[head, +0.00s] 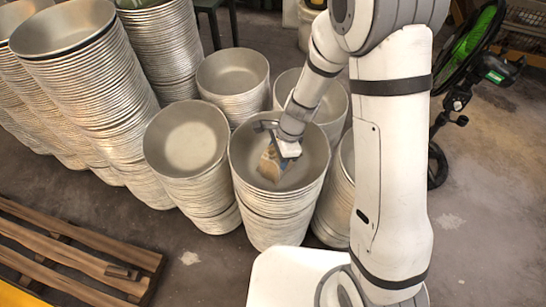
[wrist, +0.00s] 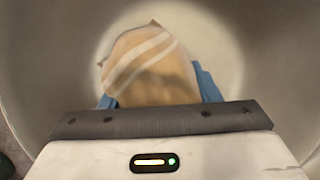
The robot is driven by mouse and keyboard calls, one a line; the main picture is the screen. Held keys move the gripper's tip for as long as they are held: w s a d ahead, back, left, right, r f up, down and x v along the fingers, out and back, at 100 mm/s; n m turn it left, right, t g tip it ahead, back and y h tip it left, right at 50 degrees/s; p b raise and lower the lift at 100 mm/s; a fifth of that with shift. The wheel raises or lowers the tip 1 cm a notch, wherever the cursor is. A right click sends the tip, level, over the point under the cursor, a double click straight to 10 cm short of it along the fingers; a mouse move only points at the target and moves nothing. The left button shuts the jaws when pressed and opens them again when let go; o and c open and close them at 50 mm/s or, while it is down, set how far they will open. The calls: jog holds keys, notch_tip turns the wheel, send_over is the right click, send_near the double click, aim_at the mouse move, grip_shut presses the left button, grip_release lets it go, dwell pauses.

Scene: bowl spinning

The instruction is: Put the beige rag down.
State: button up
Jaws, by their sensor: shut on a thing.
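The beige rag (head: 269,166) is inside the top bowl (head: 240,160) of the middle front stack in the head view. My gripper (head: 279,152) reaches down into this bowl and is shut on the rag. In the wrist view the rag (wrist: 150,65) shows pale stripes and bulges out beyond the gripper's grey edge, with blue finger parts (wrist: 208,85) at its sides. The bowl's pale inner floor (wrist: 222,45) lies behind it. I cannot tell whether the rag touches the bowl.
Tall stacks of metal bowls (head: 90,85) stand at the left and behind. Another bowl stack (head: 185,150) stands close on the left. A wooden pallet (head: 75,255) lies at the front left. A wheeled thing with a green part (head: 470,35) stands at the right. Floor at the right is clear.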

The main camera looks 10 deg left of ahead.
jog(key=shift+f, duration=0.1)
jog(key=o, duration=1)
jog(key=shift+o, duration=0.2)
